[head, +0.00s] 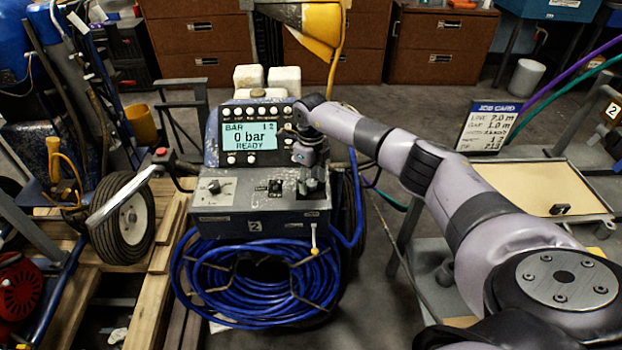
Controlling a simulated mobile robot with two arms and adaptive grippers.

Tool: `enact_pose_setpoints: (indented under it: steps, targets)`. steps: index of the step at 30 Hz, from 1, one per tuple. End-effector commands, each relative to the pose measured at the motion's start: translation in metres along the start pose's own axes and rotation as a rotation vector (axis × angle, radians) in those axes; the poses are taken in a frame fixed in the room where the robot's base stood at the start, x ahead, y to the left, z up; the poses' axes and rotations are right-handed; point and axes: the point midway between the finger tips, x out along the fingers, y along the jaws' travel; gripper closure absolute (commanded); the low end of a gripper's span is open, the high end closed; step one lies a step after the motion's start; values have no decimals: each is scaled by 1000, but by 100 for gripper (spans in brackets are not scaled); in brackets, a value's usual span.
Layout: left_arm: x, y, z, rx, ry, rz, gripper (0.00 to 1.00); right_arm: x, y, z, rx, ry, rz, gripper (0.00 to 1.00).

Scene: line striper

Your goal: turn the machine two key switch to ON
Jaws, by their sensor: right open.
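Machine two (215,222), with a "2" label on its front, stands in the middle of the head view. Its screen (249,136) reads 0 bar, READY. Below the screen, a lower panel (240,200) carries a dark rotary knob (214,187) on a pale plate at left and a small black control (275,188) near the middle. I cannot tell surely which control is the key switch. My right gripper (313,186) is open, pointing down over the panel's right end, and hides what lies under it. Contact is not clear. My left gripper is not in view.
A coil of blue hose (255,305) hangs on the machine's front. A grey handle with a red button (160,153) sticks out at left, above a wheel (125,222). A beige-topped table (535,190) and a job card board (489,127) stand at right.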

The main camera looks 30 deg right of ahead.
Motion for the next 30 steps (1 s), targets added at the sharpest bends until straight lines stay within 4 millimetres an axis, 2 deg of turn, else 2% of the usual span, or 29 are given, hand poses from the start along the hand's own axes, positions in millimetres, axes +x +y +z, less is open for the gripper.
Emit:
enact_pose_setpoints:
  steps: [4,7,15,21,25,30]
  targets:
    - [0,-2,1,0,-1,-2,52,-4,0,0,-1,-1,0,52]
    - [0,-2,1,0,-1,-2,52,-17,0,1,0,-2,0,52]
    - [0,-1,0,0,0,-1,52,-74,-1,1,0,-4,-3,52]
    - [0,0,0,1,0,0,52,-107,0,1,-1,-2,-1,52]
    - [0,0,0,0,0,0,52,-117,0,0,1,0,-1,52]
    - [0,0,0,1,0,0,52,-120,0,0,1,0,0,52]
